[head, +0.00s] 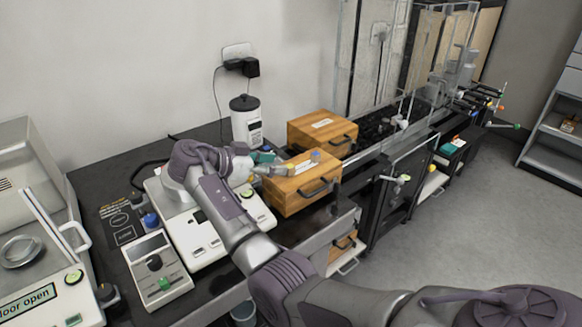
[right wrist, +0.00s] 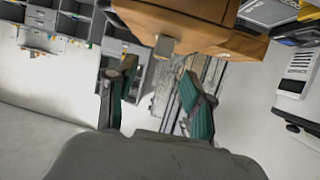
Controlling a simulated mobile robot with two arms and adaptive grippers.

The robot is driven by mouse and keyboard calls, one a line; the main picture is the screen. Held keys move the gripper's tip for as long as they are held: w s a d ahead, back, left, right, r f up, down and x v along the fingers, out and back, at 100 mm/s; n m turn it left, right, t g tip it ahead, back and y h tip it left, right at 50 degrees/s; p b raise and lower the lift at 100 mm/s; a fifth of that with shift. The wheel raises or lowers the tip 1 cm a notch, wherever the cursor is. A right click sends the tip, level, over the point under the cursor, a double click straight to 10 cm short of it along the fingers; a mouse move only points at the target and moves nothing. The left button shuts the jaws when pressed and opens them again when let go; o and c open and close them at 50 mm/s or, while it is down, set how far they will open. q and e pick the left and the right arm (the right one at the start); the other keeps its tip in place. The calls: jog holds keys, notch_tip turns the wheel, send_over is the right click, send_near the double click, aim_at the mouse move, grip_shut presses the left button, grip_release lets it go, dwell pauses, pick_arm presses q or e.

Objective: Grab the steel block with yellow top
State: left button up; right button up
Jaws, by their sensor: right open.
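A small pale grey block (right wrist: 165,46), which may be the steel block, stands on the wooden box in the right wrist view. I cannot make out a yellow top on it. My right gripper (right wrist: 160,78) is open, with its teal-padded fingers apart and the block seen beyond the gap between them. In the head view my right gripper (head: 272,162) is over the left part of the front wooden box (head: 303,195). A small blue-grey item (head: 315,156) sits on that box, to the right of the fingers. My left gripper is out of view.
A second wooden box (head: 322,132) stands behind. A white canister with a dark lid (head: 246,122) stands by the wall. A balance (head: 190,225) and a control box (head: 157,270) lie left, under or beside my arm. Open floor (head: 480,215) is at the right.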

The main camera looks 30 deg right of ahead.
aim_at(289, 166)
jog(key=shift+d+f, duration=0.2)
jog(key=shift+d, duration=0.25)
jog(key=shift+d+f, duration=0.1)
jog(key=shift+d, duration=0.1)
jog(key=p+x, duration=0.1)
jog(key=x, duration=0.2)
jog(key=shift+d+f+p, duration=0.3)
jog(key=shift+d+f, duration=0.25)
jog(key=shift+d, duration=0.1)
jog(key=shift+a, duration=0.1)
jog(key=shift+c, duration=0.7)
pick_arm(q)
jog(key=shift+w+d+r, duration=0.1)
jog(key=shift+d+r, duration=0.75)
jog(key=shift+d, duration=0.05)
pick_arm(e)
grip_shut()
